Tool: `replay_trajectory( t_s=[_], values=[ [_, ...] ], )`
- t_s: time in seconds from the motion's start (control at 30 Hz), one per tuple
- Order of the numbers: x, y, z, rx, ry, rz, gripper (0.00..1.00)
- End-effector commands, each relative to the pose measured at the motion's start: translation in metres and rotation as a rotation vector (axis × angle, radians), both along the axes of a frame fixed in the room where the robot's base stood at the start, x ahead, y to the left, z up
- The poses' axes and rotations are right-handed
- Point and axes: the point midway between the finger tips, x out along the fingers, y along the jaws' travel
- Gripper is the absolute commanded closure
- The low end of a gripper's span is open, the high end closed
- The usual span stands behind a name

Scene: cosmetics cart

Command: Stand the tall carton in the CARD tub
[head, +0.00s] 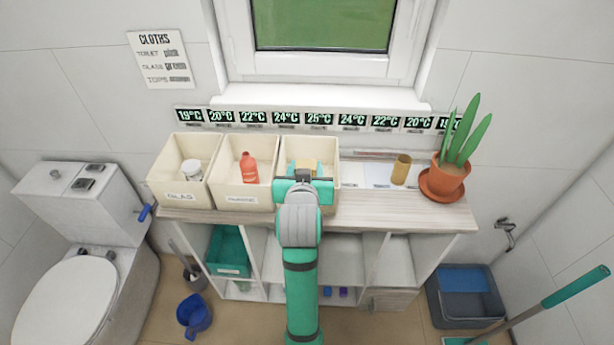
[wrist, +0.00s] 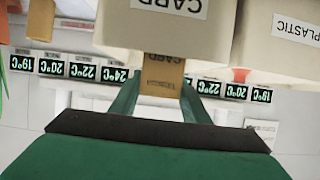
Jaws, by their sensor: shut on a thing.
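The CARD tub (head: 327,150) is the right one of three cream tubs on the cart top. My gripper (head: 305,171) is over it, shut on the tan tall carton (head: 304,164). In the upside-down wrist view the carton (wrist: 163,74) is between my two green fingers (wrist: 160,97) and looks upright. Its lower part is hidden behind the front wall of the CARD tub (wrist: 160,32). I cannot tell whether its base touches the tub floor. My arm hides the front of this tub in the head view.
The PLASTIC tub (head: 226,173) with a red bottle (head: 249,168) stands directly left; the glass tub (head: 160,172) with a jar (head: 190,170) is further left. A brown cylinder (head: 401,169) and a potted plant (head: 448,175) stand right. The window sill (head: 320,98) is behind.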

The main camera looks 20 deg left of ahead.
Motion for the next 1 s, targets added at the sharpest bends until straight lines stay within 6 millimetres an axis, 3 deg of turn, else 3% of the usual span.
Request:
replay_trajectory(
  t_s=[0.2, 1.0],
  values=[
    [0.001, -0.004, -0.029, 0.0, 0.003, -0.007, 0.79],
    [0.0, -0.003, -0.045, -0.001, 0.006, -0.004, 0.79]
  ],
)
